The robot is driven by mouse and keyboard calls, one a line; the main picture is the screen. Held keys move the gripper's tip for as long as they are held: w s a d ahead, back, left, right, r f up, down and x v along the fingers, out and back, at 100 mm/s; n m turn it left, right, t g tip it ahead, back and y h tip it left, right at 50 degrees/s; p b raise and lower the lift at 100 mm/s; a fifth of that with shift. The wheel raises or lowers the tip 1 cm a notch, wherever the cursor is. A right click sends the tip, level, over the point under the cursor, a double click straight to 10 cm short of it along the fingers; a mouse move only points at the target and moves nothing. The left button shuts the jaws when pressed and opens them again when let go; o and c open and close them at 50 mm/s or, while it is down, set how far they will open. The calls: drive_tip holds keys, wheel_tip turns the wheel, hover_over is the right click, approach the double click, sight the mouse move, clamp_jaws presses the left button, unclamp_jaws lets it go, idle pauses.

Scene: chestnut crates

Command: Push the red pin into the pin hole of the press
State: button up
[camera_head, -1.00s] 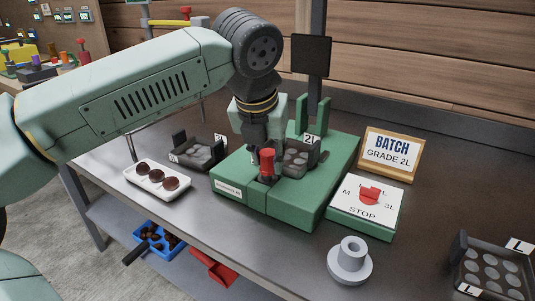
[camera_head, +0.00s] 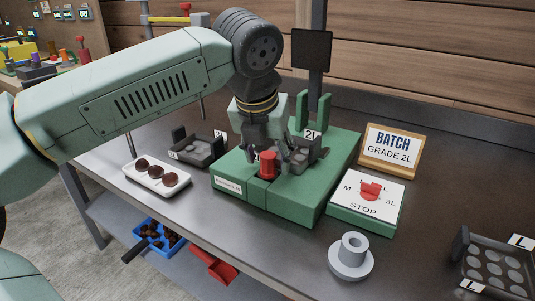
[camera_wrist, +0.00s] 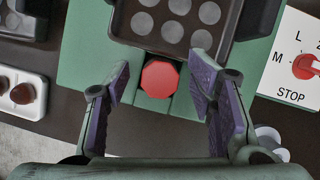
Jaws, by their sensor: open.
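The red pin (camera_head: 268,164) stands upright in the front of the green press (camera_head: 318,191), its head low against the green top. In the wrist view its flat eight-sided red head (camera_wrist: 160,79) fills a slot in the green body; its shaft is hidden. My gripper (camera_head: 271,158) is at the pin. In the wrist view my gripper (camera_wrist: 165,88) is open, with a purple-padded finger on each side of the head and a gap on both sides. A dark mould tray marked 2L (camera_head: 312,154) sits on the press just behind the pin.
Left of the press are another dark tray (camera_head: 187,154) and a white dish (camera_head: 137,175) of chestnuts. Right are a selector box with a red knob (camera_head: 338,209), a BATCH GRADE 2L sign (camera_head: 392,142), a grey flanged part (camera_head: 350,266) and an L tray (camera_head: 459,258).

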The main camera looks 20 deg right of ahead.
drive_tip(key=v, duration=1.2)
